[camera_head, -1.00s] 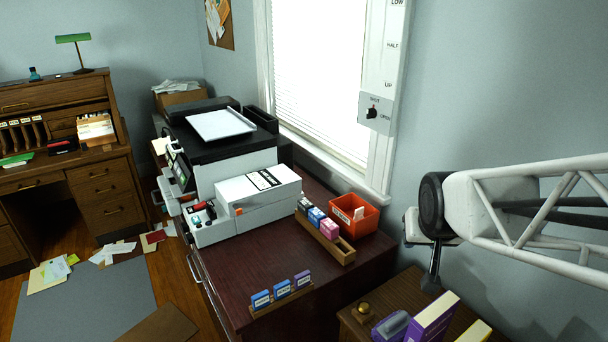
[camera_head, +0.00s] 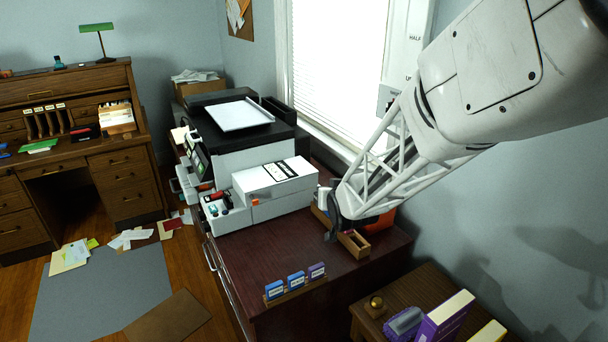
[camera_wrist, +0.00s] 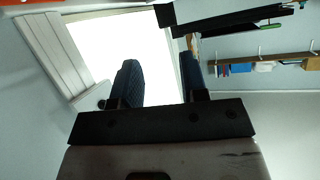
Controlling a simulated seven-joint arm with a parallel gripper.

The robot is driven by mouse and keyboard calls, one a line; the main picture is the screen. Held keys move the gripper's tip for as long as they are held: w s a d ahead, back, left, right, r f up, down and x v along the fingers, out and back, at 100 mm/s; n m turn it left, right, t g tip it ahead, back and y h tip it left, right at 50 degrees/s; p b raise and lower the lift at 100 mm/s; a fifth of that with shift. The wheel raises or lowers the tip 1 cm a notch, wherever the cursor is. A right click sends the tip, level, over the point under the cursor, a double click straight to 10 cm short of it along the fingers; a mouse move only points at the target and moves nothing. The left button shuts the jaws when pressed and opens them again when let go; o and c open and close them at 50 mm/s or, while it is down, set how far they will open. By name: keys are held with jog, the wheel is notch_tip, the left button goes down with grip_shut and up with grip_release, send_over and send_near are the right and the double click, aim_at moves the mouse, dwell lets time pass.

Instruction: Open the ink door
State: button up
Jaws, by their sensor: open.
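The printer (camera_head: 240,148) stands on the dark red cabinet, black on top with white sides. At its front is a white box-shaped unit (camera_head: 285,205) with a labelled top and a small orange tab (camera_head: 255,201) near its left corner. Its lid looks shut; I cannot tell exactly which panel is the ink door. My gripper (camera_head: 332,212) is just right of this unit, above the wooden holder, apparently apart from the unit's right end. In the wrist view its two dark fingers (camera_wrist: 160,80) are spread with nothing between them.
A wooden holder (camera_head: 354,243) and an orange bin (camera_head: 381,227) are partly hidden by my arm. A small rack of blue and purple cartridges (camera_head: 296,284) stands at the cabinet's front edge. The cabinet top (camera_head: 245,255) left of that rack is clear. A window is behind.

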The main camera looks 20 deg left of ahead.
jog(key=w+a+f+n+y, duration=0.1)
jog(key=a+f, duration=0.2)
jog(key=a, duration=0.2)
jog(key=w+a+f+y, duration=0.1)
jog(key=a+f+y, duration=0.1)
jog(key=a, duration=0.3)
jog(key=n+t+y, duration=0.1)
jog(key=y, duration=0.3)
send_near(256, 203)
jog(key=x, duration=0.4)
jog(key=shift+a, duration=0.1)
jog(key=shift+a, duration=0.1)
jog(key=shift+x, duration=3.8)
jog(key=shift+w, duration=0.15)
grip_shut()
